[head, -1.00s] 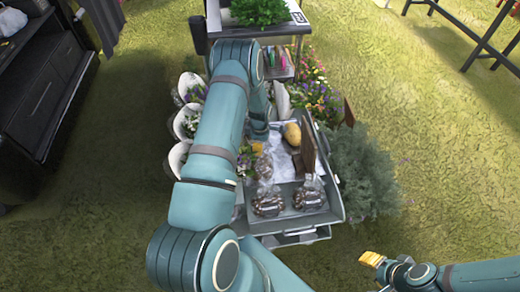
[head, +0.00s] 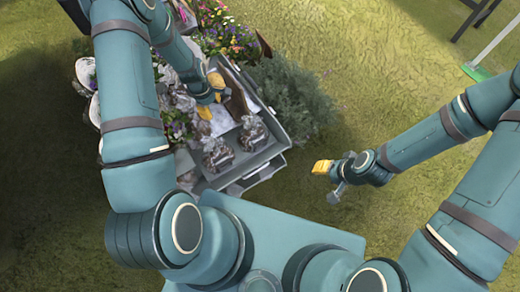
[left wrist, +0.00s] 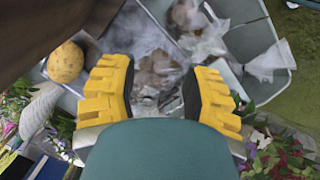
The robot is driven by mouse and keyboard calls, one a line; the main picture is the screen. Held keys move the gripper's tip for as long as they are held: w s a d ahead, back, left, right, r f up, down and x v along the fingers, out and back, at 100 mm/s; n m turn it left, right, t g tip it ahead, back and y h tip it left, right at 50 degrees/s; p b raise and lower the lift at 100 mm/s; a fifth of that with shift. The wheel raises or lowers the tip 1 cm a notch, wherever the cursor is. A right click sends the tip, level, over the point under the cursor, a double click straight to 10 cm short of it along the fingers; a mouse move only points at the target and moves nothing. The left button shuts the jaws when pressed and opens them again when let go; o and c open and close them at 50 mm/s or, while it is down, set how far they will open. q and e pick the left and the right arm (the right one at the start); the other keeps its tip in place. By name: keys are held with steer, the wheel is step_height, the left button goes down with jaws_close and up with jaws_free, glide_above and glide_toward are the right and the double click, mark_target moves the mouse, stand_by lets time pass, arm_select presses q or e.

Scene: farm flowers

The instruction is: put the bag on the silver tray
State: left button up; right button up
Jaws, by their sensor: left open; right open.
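Two clear plastic bags with dark brown contents, a left bag (head: 217,155) and a right bag (head: 253,131), stand in the front part of a grey, silver-looking tray (head: 262,157) on the cart. My left gripper (head: 209,96) is open over the tray's left side, behind these bags. In the left wrist view, a clear bag with brown contents (left wrist: 155,72) shows beyond and between the open yellow fingers (left wrist: 157,92); contact cannot be told. More bagged goods (left wrist: 188,16) lie further off. My right gripper (head: 322,168) is open and empty, right of the cart over grass.
A yellow, round item (left wrist: 66,62) lies beside a dark brown board (head: 235,100) close to the left gripper. Flowers (head: 215,25) stand behind the tray and white pots (head: 86,72) to its left. A green bush (head: 295,95) borders the right. Open grass lies further right.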

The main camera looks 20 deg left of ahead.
arm_select(q)
steer(key=s+d+r+m+h, duration=0.1)
steer(key=s+d+r+m, duration=0.1)
steer(key=s+d+m, duration=0.5)
steer(key=s+d+r+m+h, duration=0.1)
steer(key=s+d+m, duration=0.6)
steer(key=d, duration=0.9)
steer(key=shift+d+r+m+t+h, duration=0.35)
steer(key=shift+r+m, duration=0.25)
steer(key=shift+m, duration=0.5)
